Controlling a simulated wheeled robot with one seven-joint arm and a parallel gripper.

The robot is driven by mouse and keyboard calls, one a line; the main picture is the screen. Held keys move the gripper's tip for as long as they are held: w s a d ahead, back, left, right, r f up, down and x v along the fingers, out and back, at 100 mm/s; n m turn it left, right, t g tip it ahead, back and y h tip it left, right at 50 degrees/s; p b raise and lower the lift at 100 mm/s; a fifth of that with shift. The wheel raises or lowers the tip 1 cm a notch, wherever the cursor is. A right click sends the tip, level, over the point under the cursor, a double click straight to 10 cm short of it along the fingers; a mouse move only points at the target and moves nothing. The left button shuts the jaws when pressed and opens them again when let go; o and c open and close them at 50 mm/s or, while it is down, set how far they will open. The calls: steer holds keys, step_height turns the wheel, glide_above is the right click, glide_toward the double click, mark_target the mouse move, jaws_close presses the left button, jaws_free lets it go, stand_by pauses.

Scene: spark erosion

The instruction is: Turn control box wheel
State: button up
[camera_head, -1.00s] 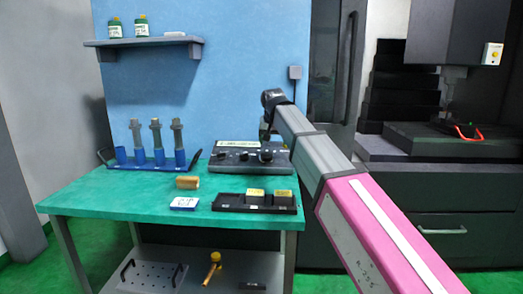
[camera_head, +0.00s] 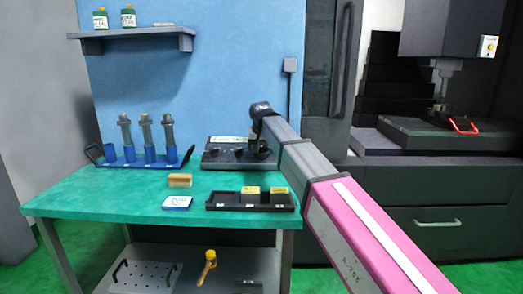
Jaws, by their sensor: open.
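The control box (camera_head: 226,160) is a dark, low box with several dark knobs on its face. It sits at the back of the green table (camera_head: 110,197), against the blue wall panel. Which knob is the wheel is too small to tell. My arm reaches in from the lower right, and its dark end, my gripper (camera_head: 262,132), is over the right part of the box. The fingers are small and dark against the box. I cannot tell whether they touch a knob.
A blue rack (camera_head: 150,155) with several grey holders stands left of the box. In front lie a brown block (camera_head: 180,181), a white-blue card box (camera_head: 177,202) and a black tray (camera_head: 232,201) with yellow-topped blocks. A dark machine (camera_head: 440,170) stands at the right.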

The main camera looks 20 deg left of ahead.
steer(key=shift+w+f, duration=0.15)
steer(key=shift+f, duration=0.3)
steer(key=c, duration=0.7)
